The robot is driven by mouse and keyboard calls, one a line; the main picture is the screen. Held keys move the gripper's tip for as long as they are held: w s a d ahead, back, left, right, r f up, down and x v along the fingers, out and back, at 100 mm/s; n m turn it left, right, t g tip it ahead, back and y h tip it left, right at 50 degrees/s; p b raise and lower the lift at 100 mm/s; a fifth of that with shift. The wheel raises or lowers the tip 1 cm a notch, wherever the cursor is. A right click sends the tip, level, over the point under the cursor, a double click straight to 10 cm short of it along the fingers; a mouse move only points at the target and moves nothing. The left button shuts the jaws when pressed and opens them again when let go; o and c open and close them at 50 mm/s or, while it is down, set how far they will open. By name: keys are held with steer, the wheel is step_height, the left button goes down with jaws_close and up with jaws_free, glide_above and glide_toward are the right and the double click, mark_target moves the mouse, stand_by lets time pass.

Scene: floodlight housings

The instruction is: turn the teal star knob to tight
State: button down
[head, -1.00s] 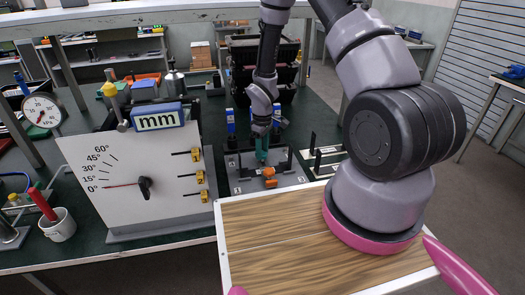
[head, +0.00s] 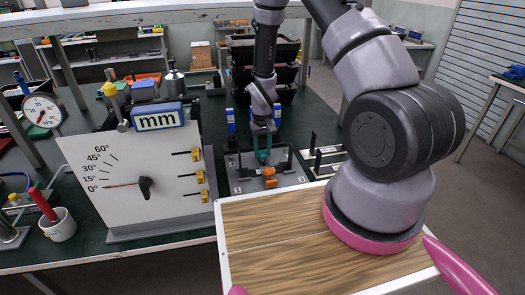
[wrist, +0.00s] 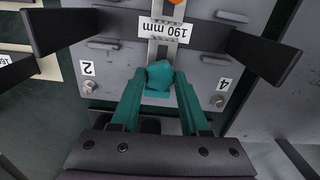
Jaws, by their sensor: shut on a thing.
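The teal star knob (wrist: 160,77) shows in the wrist view, just in front of the grey plate and between my fingertips. My gripper (wrist: 159,84) has teal fingers and is shut on the knob, one finger on each side. In the head view my gripper (head: 263,157) points down at the grey fixture plate (head: 243,182). There the knob cannot be told apart from the teal fingers. Any tight marking is not readable.
An orange part (head: 270,171) sits in front of the gripper on the fixture. Dark upright brackets (wrist: 48,38) flank it in the wrist view. A "190 mm" label (wrist: 164,29) lies beyond the knob. A white dial board (head: 130,180) stands to the left.

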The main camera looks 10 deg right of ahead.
mark_target(263, 153)
stand_by(0.3)
steer(key=shift+c, duration=2)
jaws_free()
step_height(263, 153, up, 11)
